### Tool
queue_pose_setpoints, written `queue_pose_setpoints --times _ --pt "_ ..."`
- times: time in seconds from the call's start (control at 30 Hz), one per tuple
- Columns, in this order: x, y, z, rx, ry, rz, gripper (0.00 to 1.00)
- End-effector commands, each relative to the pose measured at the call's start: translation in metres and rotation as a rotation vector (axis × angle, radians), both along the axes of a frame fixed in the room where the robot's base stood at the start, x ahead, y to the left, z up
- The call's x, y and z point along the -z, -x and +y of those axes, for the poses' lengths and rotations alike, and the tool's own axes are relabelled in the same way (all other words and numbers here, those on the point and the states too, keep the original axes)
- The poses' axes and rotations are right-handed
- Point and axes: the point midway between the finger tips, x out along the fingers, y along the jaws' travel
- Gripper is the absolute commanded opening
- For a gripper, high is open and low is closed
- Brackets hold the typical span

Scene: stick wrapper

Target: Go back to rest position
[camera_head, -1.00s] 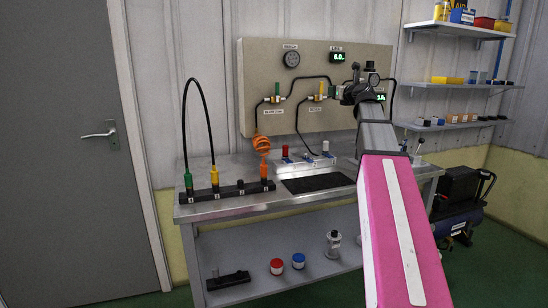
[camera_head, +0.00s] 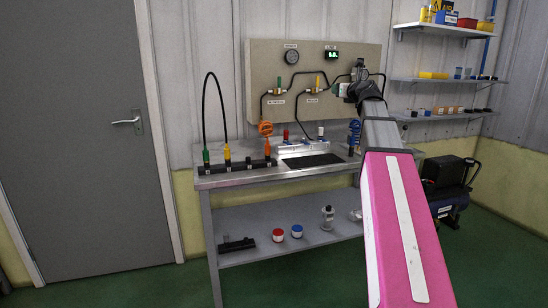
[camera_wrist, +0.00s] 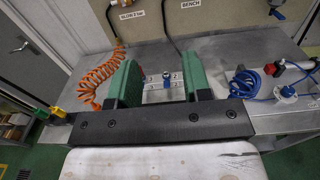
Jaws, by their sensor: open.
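My gripper (camera_wrist: 165,72) shows in the wrist view with its two green fingers spread apart and nothing between them. In the head view my gripper (camera_head: 345,90) is small and partly hidden by my pink and grey arm, which reaches up and forward. It appears in front of the right part of the beige panel (camera_head: 265,65), above the steel workbench (camera_head: 225,181). In the wrist view a small blue-topped fitting on a plate (camera_wrist: 167,77) sits on the bench beyond the fingers, apart from them.
An orange coiled hose (camera_wrist: 100,72) lies left of the fingers and a blue hose (camera_wrist: 245,82) right. The bench's lower shelf (camera_head: 250,249) holds red and blue jars. A compressor (camera_head: 447,185) stands right. Wall shelves (camera_head: 440,80) hang at right. Green floor (camera_head: 150,290) is clear at front left.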

Motion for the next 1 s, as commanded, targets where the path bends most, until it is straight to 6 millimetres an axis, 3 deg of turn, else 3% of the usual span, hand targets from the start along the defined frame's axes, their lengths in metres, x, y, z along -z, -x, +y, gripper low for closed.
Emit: queue_pose_setpoints --times 0.33,0.57,0.77,1.0 --pt "0.054 0.000 0.012 -0.029 0.193 0.036 0.45" --pt "0.114 0.005 0.024 -0.081 0.413 0.072 0.45" --pt "0.200 0.020 0.042 -0.194 0.724 0.116 0.45" --pt "0.323 0.058 0.063 -0.453 1.178 0.150 0.45"
